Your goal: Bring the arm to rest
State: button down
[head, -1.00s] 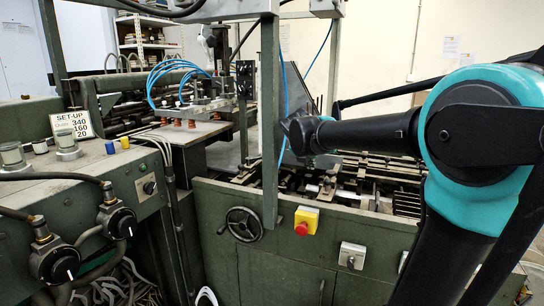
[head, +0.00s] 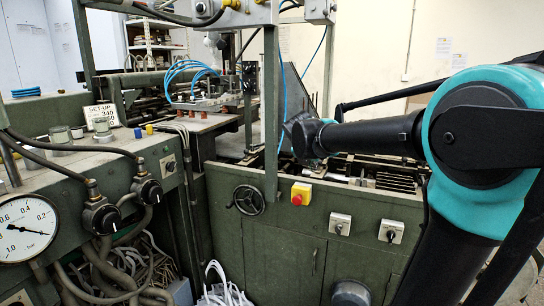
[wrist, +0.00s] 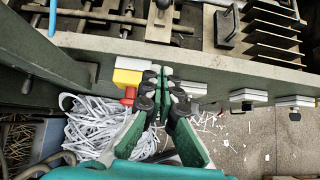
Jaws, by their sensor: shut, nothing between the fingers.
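My arm (head: 385,137) reaches in from the right in the head view, its dark forearm pointing left above the open machine bed. My gripper (wrist: 166,76) shows in the wrist view, its black fingers with green pads closed together and nothing held. It is beside the yellow box with the red button (wrist: 129,78), at the edge of the green machine. I cannot tell from the picture whether the fingers touch the box. In the head view, I cannot make out the fingers.
The green machine front carries a red-button box (head: 301,194), a handwheel (head: 248,199) and switch boxes (head: 340,224). A console with a gauge (head: 27,228) and knobs stands at left. Paper strips (head: 222,289) lie below. A dark upright post (head: 271,110) stands near my forearm.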

jog(key=s+d+f+m+g+y, duration=0.1)
jog(key=s+d+f+m+g, duration=0.1)
jog(key=s+f+m, duration=1.1)
jog(key=s+d+f+m+g+y, duration=0.2)
jog(key=s+d+f+m, duration=0.1)
jog(key=s+f+m, duration=1)
jog(key=s+m, duration=0.2)
jog(key=m, duration=0.2)
jog(key=shift+s+m, duration=0.4)
jog(key=c, duration=2.3)
grip_release()
